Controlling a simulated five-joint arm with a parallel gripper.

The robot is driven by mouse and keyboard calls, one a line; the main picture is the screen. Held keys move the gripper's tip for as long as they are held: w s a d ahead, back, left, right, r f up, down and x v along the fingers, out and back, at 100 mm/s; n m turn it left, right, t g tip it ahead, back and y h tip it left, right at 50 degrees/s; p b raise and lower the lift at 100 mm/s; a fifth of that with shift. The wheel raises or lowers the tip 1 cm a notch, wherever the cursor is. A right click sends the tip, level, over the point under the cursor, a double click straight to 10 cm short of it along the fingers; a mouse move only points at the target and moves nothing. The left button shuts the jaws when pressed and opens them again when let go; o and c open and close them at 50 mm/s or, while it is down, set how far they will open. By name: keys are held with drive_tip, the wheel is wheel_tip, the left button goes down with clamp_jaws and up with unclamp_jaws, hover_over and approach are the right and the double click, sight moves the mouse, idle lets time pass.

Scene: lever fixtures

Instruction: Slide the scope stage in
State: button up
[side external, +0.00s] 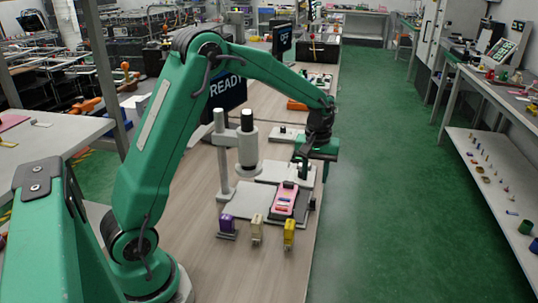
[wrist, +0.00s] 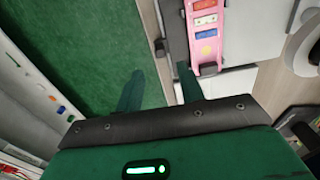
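The scope (side external: 247,145), a grey post with a hanging tube, stands on the wooden bench. Its flat grey base (side external: 245,207) carries the stage with a pink slide (side external: 284,200), marked with coloured patches. The pink slide also shows at the top of the wrist view (wrist: 207,40), right of my fingers. A small dark knob (wrist: 160,48) sits at the stage's edge, ahead of the gap between my fingers. My gripper (side external: 312,172) is above the bench's right edge, beyond the slide. In the wrist view my gripper (wrist: 158,88) has its fingers apart, with nothing between them.
Purple (side external: 227,226), cream (side external: 257,229) and yellow (side external: 289,234) small fixtures stand in a row in front of the base. A dark screen reading READY (side external: 227,90) is behind the scope. The green floor (side external: 390,200) is open beyond the bench's right edge.

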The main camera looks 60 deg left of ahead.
sight(313, 198)
drive_tip(key=shift+w+a+f, duration=0.15)
drive_tip(key=shift+w+f, duration=0.15)
drive_tip(key=shift+f, duration=0.3)
drive_tip(key=shift+f, duration=3.9)
clamp_jaws()
